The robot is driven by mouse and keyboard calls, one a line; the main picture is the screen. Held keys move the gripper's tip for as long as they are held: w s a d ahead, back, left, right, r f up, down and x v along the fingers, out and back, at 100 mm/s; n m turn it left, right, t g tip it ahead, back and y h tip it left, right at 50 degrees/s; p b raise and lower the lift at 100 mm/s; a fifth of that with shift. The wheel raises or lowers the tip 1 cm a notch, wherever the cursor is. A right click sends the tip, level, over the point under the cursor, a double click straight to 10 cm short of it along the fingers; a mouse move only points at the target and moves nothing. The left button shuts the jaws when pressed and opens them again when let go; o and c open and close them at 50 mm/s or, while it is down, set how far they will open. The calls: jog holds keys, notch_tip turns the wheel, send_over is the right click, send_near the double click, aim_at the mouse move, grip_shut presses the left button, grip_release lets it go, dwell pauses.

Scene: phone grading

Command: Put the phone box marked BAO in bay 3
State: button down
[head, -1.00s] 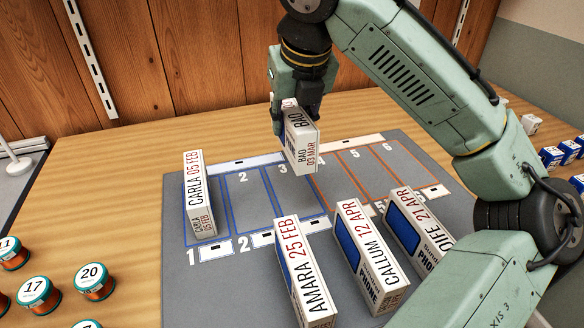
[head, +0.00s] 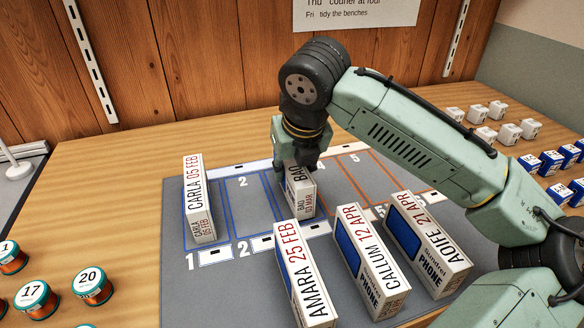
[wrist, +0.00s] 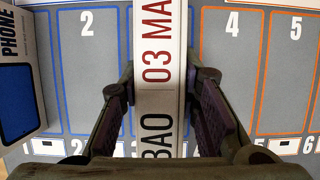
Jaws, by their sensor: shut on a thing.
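The BAO phone box (head: 301,196), white with BAO and a red 03 MAR on its narrow faces, stands upright over bay 3 of the grey mat (head: 232,262). My gripper (head: 299,166) is shut on its upper part from above. In the wrist view the box (wrist: 160,60) runs between my two fingers, with bay 2 to its left and bay 4 to its right. It covers the far number 3. Its base looks at or very near the mat; I cannot tell whether it touches.
The CARLA box (head: 198,200) stands in bay 1. The AMARA (head: 303,275), CALLUM (head: 372,262) and AOIFE (head: 428,245) boxes stand at the front of the mat. Bay 2 (head: 246,208) is empty. Spools (head: 92,286) lie at left, small boxes (head: 508,133) at right.

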jog(key=shift+f, duration=0.2)
jog(key=c, duration=1.2)
grip_release()
jog(key=shift+r, duration=0.1)
jog(key=v, duration=1.2)
jog(key=shift+r, duration=0.15)
